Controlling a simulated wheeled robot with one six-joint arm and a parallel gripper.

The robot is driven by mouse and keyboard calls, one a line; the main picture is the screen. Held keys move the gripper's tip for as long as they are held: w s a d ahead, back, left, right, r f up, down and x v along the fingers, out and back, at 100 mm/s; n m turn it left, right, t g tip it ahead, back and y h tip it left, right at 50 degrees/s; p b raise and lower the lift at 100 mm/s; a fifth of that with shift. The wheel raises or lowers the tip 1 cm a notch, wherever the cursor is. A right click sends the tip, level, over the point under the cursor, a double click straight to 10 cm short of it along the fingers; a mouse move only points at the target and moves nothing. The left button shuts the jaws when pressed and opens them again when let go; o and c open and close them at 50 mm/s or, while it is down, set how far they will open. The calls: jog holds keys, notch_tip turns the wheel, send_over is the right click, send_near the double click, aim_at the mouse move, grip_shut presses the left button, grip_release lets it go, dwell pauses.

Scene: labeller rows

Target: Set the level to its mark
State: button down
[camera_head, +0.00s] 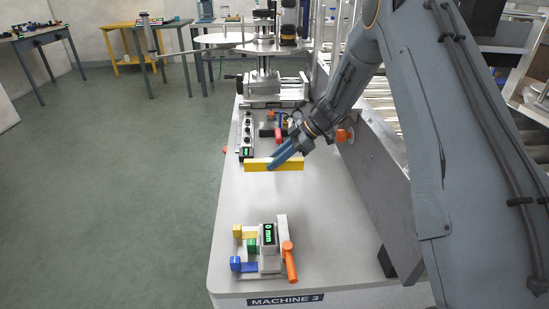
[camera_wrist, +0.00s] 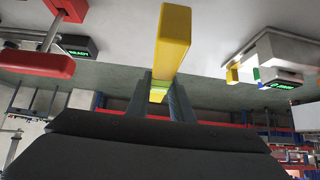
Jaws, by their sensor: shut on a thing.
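The level is a yellow bar (camera_head: 294,164), held roughly horizontal above the light grey machine top. Whether the level touches anything below is hard to tell. I cannot make out a mark for the level in either view.
A gauge block with a green "0 mm" display (camera_head: 268,234) and an orange handle (camera_head: 289,262) stands at the near end. A control box with knobs (camera_head: 247,137) and the labelling machine (camera_head: 265,80) stand behind.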

jog(key=shift+r+p, duration=0.15)
jog(key=shift+p, duration=0.2)
jog(key=shift+d+f, duration=0.1)
jog(key=shift+f, duration=0.1)
jog(key=shift+f+b, duration=0.9)
jog(key=shift+f, duration=2.95)
jog(key=shift+f+p, duration=0.35)
jog(key=shift+f, duration=0.15)
jog(key=c, duration=1.5)
grip_release()
jog(key=shift+s, duration=0.1)
